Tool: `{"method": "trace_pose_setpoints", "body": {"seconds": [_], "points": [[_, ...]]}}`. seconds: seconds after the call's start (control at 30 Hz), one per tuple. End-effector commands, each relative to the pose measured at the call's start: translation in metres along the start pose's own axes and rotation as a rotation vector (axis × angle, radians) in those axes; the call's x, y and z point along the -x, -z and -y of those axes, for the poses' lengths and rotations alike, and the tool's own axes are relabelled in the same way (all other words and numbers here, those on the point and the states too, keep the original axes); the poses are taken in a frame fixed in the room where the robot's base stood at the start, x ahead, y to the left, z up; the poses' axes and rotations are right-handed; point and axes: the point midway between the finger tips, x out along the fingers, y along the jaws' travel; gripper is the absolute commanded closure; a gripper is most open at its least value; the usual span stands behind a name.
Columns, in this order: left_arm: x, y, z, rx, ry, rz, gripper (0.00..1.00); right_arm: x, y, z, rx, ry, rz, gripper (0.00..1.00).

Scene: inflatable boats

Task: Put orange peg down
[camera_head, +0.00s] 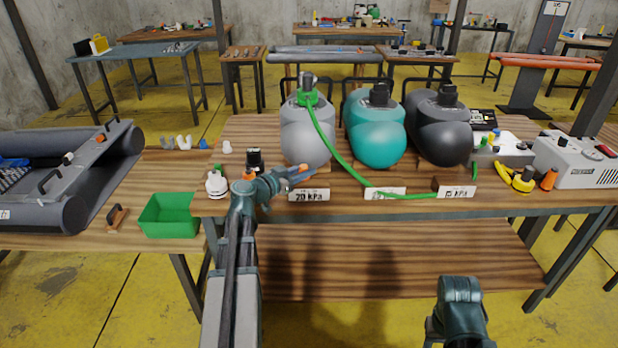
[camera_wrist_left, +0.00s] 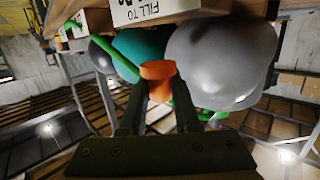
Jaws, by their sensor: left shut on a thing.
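The orange peg (camera_head: 304,167) is between the fingertips of my left gripper (camera_head: 288,178), in front of the grey inflatable (camera_head: 308,135) and above the front part of the table. In the left wrist view the peg (camera_wrist_left: 158,72) shows as an orange cylinder, with my left gripper (camera_wrist_left: 158,90) shut on it from both sides. It looks clear of the table top, but the gap is hard to judge. My right gripper is not in view; only a dark green part of my right arm shows at the bottom right.
Teal (camera_head: 376,130) and black (camera_head: 438,128) inflatables stand right of the grey one, with pressure cards in front. A green hose (camera_head: 345,165) runs across. A green bin (camera_head: 169,215) is at left, and a white pump (camera_head: 580,160) at right. A grey boat (camera_head: 95,170) lies far left.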

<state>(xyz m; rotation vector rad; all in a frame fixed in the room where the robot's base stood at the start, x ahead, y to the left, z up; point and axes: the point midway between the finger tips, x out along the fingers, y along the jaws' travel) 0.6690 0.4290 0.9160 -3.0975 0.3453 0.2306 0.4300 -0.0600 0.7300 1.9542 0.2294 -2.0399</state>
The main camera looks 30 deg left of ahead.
Motion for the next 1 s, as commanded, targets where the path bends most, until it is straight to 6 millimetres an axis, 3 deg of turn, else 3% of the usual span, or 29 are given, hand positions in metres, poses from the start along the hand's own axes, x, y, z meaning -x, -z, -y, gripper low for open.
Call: {"method": "trace_pose_setpoints", "body": {"seconds": [0.37, 0.53, 0.6, 0.73, 1.0], "points": [[-0.013, 0.001, 0.005, 0.000, 0.001, 0.000, 1.00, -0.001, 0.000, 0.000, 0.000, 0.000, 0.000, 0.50], [-0.038, 0.001, 0.012, 0.000, -0.002, 0.000, 1.00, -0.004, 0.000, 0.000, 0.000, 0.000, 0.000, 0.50], [-0.037, -0.016, 0.010, 0.001, 0.001, 0.000, 1.00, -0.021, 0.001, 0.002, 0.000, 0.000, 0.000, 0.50], [-0.039, -0.033, 0.010, 0.000, 0.001, 0.000, 1.00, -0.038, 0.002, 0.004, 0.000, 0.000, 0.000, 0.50], [-0.039, -0.033, 0.010, 0.000, 0.001, 0.000, 1.00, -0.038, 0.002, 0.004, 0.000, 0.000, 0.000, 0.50]]}}
